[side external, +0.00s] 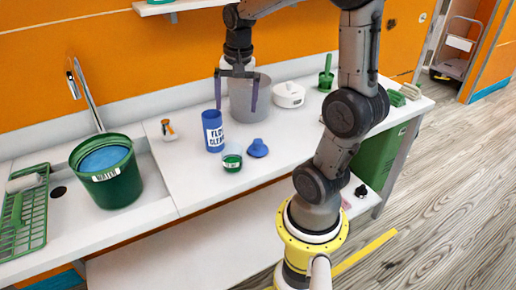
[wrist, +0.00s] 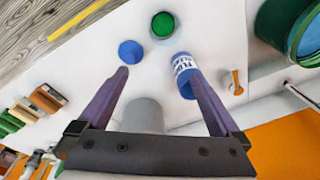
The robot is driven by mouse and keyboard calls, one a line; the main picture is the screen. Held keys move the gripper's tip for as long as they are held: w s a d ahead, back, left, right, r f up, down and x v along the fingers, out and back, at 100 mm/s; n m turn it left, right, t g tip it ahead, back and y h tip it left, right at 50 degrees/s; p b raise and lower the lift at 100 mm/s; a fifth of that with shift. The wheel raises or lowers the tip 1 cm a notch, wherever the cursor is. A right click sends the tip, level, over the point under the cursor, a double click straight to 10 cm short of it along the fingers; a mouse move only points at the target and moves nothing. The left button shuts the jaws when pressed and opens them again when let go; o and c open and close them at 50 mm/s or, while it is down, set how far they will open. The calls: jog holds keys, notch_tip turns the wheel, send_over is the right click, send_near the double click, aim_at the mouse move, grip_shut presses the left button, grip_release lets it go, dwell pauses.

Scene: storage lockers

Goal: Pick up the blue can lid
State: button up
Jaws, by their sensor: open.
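The blue can lid (side external: 257,148) lies on the white counter, right of the blue can. It also shows in the wrist view (wrist: 130,51), just beyond the tip of my left-hand finger. The blue can (side external: 213,138) stands upright with a white label; in the wrist view (wrist: 184,65) my right-hand finger partly overlaps it. My gripper (side external: 236,109) is open and empty, pointing down with its fingers wide apart. It is above the counter, in front of the grey bucket in the side view, and apart from the lid. Both fingers show in the wrist view (wrist: 158,73).
A grey bucket (side external: 246,110) stands behind the lid. A small green-and-white cup (side external: 232,158) is close to the lid and can. A green water bucket (side external: 112,180) stands left. A white round container (side external: 288,95) is back right. The counter right of the lid is clear.

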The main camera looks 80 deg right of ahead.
aim_at(258, 140)
jog(key=s+d+f+m+g+y, duration=0.1)
jog(key=s+d+f+m, duration=0.25)
jog(key=d, duration=0.25)
jog(key=shift+n, duration=0.35)
jog(key=f, duration=1.4)
jog(key=shift+s+d+f, duration=0.2)
jog(key=shift+s+f, duration=0.05)
jog(key=shift+s, duration=0.1)
jog(key=c, duration=1.2)
jog(key=shift+r, duration=0.15)
